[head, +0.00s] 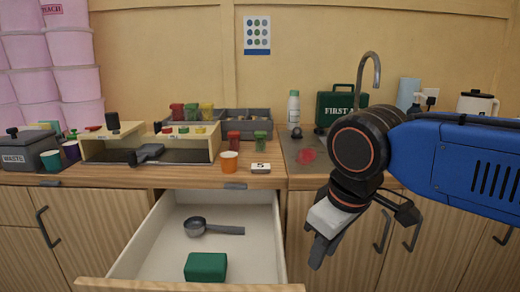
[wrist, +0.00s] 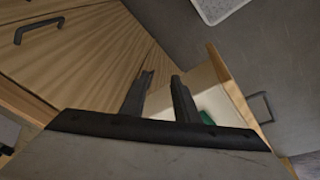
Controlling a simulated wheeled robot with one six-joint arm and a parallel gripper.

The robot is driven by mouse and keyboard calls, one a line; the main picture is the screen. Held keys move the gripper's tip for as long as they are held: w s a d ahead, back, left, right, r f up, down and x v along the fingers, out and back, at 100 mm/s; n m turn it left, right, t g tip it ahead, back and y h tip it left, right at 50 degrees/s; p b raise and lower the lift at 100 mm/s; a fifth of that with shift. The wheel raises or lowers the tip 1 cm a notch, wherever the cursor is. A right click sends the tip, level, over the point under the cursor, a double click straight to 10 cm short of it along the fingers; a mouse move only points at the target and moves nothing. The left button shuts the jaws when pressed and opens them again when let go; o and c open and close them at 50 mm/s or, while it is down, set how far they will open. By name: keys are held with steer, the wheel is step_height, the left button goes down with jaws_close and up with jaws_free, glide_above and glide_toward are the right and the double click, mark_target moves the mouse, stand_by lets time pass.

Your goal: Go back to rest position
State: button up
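My gripper (head: 320,250) hangs in front of the cabinet, just right of the open drawer (head: 148,232). It points down, with my arm reaching in from the right. In the wrist view my gripper (wrist: 162,77) shows two dark fingers apart, with nothing between them. The drawer's corner (wrist: 218,60) lies just beyond the right finger there. A dark grey ladle (head: 197,227) and a green box (head: 206,267) lie in the drawer. A bit of green also shows in the drawer in the wrist view, partly hidden by the gripper.
The counter (head: 290,178) holds a wooden rack (head: 205,143), an orange cup (head: 229,161), small jars and a number card (head: 261,168). The sink (head: 300,150), tap (head: 372,65) and green first aid case (head: 335,107) stand behind my arm. Cabinet handles (head: 382,232) stick out below.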

steer(key=s+d+f+m+t+h, duration=0.1)
steer(key=s+d+f+m+t, duration=0.1)
steer(key=d+f+m, duration=0.6)
steer(key=s+d+f, duration=0.1)
steer(key=d+f, duration=0.3)
steer(key=d, duration=0.4)
steer(key=shift+d, duration=0.3)
